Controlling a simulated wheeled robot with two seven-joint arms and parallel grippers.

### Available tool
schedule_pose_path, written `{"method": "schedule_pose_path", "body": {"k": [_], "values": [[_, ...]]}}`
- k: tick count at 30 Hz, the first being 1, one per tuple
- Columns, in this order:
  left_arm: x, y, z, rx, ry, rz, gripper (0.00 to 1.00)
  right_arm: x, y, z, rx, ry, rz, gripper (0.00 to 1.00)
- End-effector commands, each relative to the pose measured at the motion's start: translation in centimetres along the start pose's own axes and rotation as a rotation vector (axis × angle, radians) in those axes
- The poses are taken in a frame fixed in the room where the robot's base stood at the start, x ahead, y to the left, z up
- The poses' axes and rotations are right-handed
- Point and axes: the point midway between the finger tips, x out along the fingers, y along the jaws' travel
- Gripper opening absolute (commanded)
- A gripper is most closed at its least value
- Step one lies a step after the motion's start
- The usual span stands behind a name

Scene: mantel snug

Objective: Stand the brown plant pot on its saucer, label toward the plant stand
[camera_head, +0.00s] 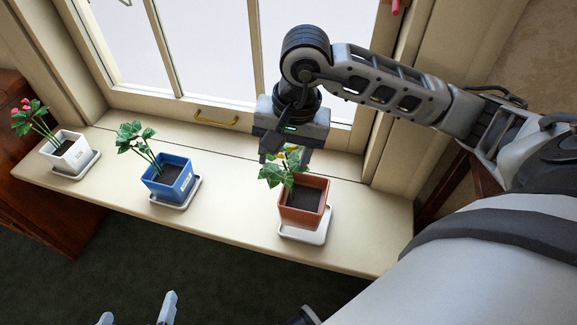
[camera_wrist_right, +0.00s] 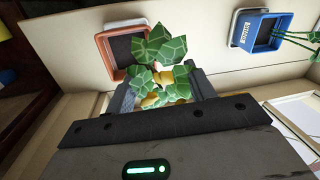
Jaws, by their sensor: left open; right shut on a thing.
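The brown plant pot (camera_head: 303,204), with a leafy plant, is upright at the right part of the sill in the head view. Its white saucer (camera_head: 318,238) shows below and beside it; I cannot tell whether the pot rests on it or is just above. No label shows on the visible faces. My right gripper (camera_head: 287,156) is shut at the pot's window side; leaves hide the contact. The right wrist view shows the pot (camera_wrist_right: 122,47) just beyond the fingers (camera_wrist_right: 163,88). My left gripper (camera_head: 137,311) is open and empty at the bottom edge, off the sill.
A blue pot (camera_head: 169,181) and a white pot (camera_head: 74,156) stand on saucers farther left on the sill (camera_head: 235,206). The window with a brass handle (camera_head: 216,117) is behind. Dark wooden furniture (camera_head: 70,225) is at the left. The sill is clear between the pots.

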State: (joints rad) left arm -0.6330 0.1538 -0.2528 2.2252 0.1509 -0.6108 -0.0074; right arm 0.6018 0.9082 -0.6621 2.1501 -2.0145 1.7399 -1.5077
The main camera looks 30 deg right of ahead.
Motion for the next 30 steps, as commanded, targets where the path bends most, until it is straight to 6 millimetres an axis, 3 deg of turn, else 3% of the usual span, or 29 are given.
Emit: {"method": "schedule_pose_path", "body": {"k": [13,26,27,29,30], "values": [[1.0,0.1,1.0,0.001,-0.026,0.011,1.0,3.8,1.3,-0.7,0.0,-0.001,-0.001,0.0],[1.1,0.2,1.2,0.0,-0.027,0.016,1.0,4.2,1.3,-0.7,-0.001,0.002,-0.002,0.0],[1.1,0.2,1.1,-0.001,-0.028,0.016,1.0,4.2,1.3,-0.7,-0.001,0.0,-0.001,0.62],[1.1,0.2,1.1,0.0,-0.028,0.016,1.0,4.1,1.3,-0.7,-0.001,0.0,-0.001,0.76],[1.1,0.2,1.1,0.0,-0.028,0.016,1.0,4.1,1.3,-0.7,-0.001,0.0,-0.001,0.76]]}}
